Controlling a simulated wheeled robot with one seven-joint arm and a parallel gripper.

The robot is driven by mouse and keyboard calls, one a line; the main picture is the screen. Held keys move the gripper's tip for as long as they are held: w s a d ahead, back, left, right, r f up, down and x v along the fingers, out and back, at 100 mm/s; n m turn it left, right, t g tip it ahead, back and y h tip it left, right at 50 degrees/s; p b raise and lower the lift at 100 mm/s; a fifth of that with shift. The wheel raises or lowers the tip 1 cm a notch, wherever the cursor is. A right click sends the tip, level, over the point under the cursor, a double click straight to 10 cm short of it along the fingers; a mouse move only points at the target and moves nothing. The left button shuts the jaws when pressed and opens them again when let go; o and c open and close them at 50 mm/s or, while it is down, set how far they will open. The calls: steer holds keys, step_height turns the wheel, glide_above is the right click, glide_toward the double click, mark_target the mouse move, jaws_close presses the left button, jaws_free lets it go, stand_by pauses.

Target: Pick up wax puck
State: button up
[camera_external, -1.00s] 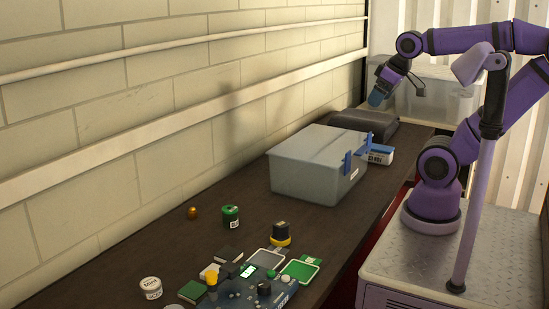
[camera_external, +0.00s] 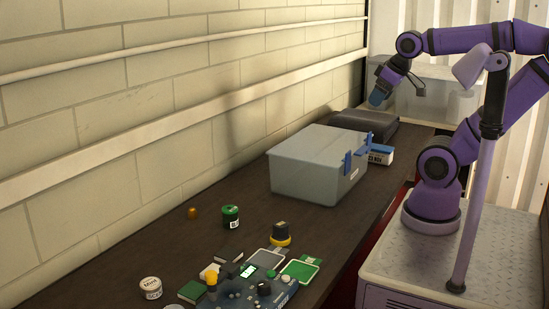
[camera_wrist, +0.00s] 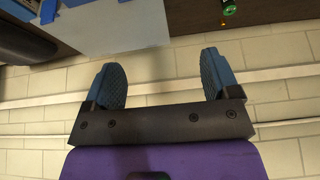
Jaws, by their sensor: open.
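I cannot tell for certain which item is the wax puck. A black round piece with a yellow base (camera_external: 281,235) stands on the dark bench (camera_external: 150,252). A green-topped tin (camera_external: 231,216) stands to its left, and a white labelled tin (camera_external: 151,288) is near the lower left. My gripper (camera_external: 378,97) is raised over the far end of the bench, well away from these. In the wrist view its two blue fingers (camera_wrist: 162,68) are apart with nothing between them. The green-topped tin also shows at the top edge there (camera_wrist: 229,9).
A grey lidded bin (camera_external: 315,167) stands mid-bench, with a dark case (camera_external: 362,124) and a blue-white box (camera_external: 380,154) behind it. A small orange item (camera_external: 192,213) is near the wall. A blue circuit-like board (camera_external: 240,292) and green cards crowd the front.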

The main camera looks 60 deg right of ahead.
steer(key=m+g, duration=0.3)
steer(key=g, duration=0.2)
glide_above(281, 223)
steer(key=shift+y, duration=0.3)
steer(key=f, duration=2.6)
steer(key=shift+s+d, duration=0.1)
steer(key=shift+d, duration=0.15)
steer(key=shift+a+f, duration=0.15)
steer(key=shift+f, duration=0.25)
steer(key=shift+a+f, duration=0.15)
steer(key=shift+f, duration=2.5)
steer(key=shift+a+f, duration=0.1)
steer(key=shift+f, duration=2.55)
steer(key=c, duration=1)
